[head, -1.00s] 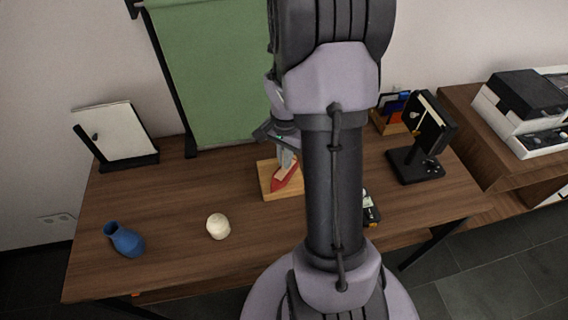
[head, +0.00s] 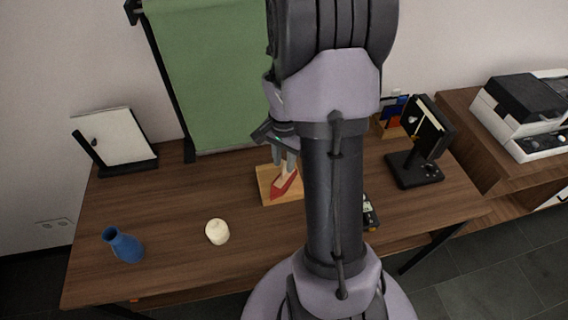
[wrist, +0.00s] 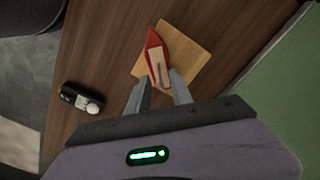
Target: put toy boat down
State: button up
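The toy boat (wrist: 155,52) has a red hull and a pale deck with a small grey post. It rests on a square light-wood board on the table, and in the head view it (head: 284,187) is partly covered by my arm. My gripper (wrist: 158,80) is over the boat's near end in the wrist view, its two fingers apart on either side with gaps between them and the boat. In the head view my gripper (head: 285,168) points down just above the boat. The wooden board (wrist: 195,55) shows around the hull.
A white framed panel (head: 112,135) is at the back left, a black stand (head: 415,170) at the right. A black device (wrist: 80,98) lies nearby. A green screen (head: 205,75) hangs behind.

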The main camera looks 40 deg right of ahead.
notch_tip(320, 180, up, 10)
jog(key=p, duration=0.3)
jog(key=shift+f, duration=0.2)
jog(key=a+r+n+t, duration=0.2)
jog(key=a+r+n, duration=0.2)
jog(key=a+r, duration=0.5)
jog(key=s+a+r+n+t+y, duration=0.1)
jog(key=s+a+r+n+t, duration=0.1)
jog(key=s+a, duration=0.3)
jog(key=s+a+r+n+t+y, duration=0.1)
jog(key=s+a+r+n, duration=0.3)
jog(key=a, duration=0.9)
jog(key=shift+s+r+n+t, duration=0.15)
jog(key=shift+s+n+t, duration=0.3)
jog(key=shift+s, duration=0.2)
